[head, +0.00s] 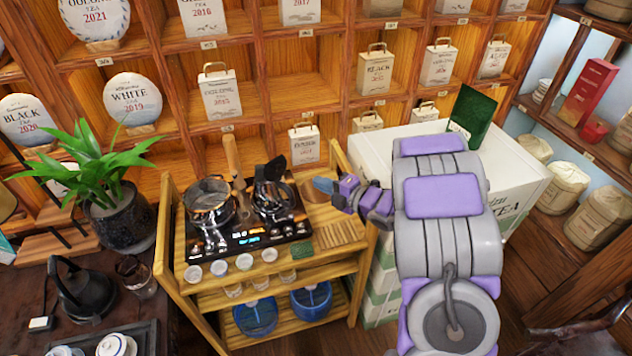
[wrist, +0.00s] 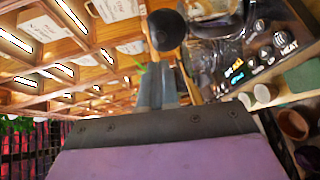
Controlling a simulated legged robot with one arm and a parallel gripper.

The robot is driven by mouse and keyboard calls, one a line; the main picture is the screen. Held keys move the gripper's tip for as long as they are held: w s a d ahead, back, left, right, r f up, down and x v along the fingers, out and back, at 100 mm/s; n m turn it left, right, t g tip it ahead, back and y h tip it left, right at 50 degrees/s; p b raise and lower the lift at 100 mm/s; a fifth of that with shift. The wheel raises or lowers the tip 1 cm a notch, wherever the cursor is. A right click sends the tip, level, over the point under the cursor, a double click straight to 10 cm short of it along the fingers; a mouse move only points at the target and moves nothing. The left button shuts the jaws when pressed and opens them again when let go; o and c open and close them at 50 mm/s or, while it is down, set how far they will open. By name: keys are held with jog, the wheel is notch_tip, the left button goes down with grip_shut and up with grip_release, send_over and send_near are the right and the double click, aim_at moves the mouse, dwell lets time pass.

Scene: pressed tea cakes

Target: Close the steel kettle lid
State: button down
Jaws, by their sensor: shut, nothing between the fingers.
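Two shiny vessels stand on a black double hob on the wooden cart in the head view. The right one looks like the steel kettle (head: 273,205), with a dark part, perhaps its raised lid or handle (head: 271,170), standing up from its top. I cannot tell the lid's exact angle. The left one is a clear-looking pot (head: 208,212) with a dark round rim. My gripper (head: 318,185) is to the right of the kettle, apart from it. In the wrist view, my gripper's fingers (wrist: 165,85) are together and empty, with a black round knob (wrist: 167,29) beyond their tips.
The hob's control panel (head: 247,244) faces front, with small white cups (head: 219,268) before it. A wooden slatted piece (head: 342,235) lies at the cart's right. A white box (head: 400,155) stands close behind my arm. A black kettle (head: 82,290) sits on the left table.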

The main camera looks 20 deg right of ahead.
aim_at(281, 167)
jog(key=b+x, duration=0.1)
jog(key=x, duration=1.1)
jog(key=shift+w+a+b, duration=0.15)
jog(key=shift+a+b, duration=0.1)
jog(key=shift+b, duration=0.15)
jog(key=shift+r+p, duration=0.15)
jog(key=shift+p, duration=0.15)
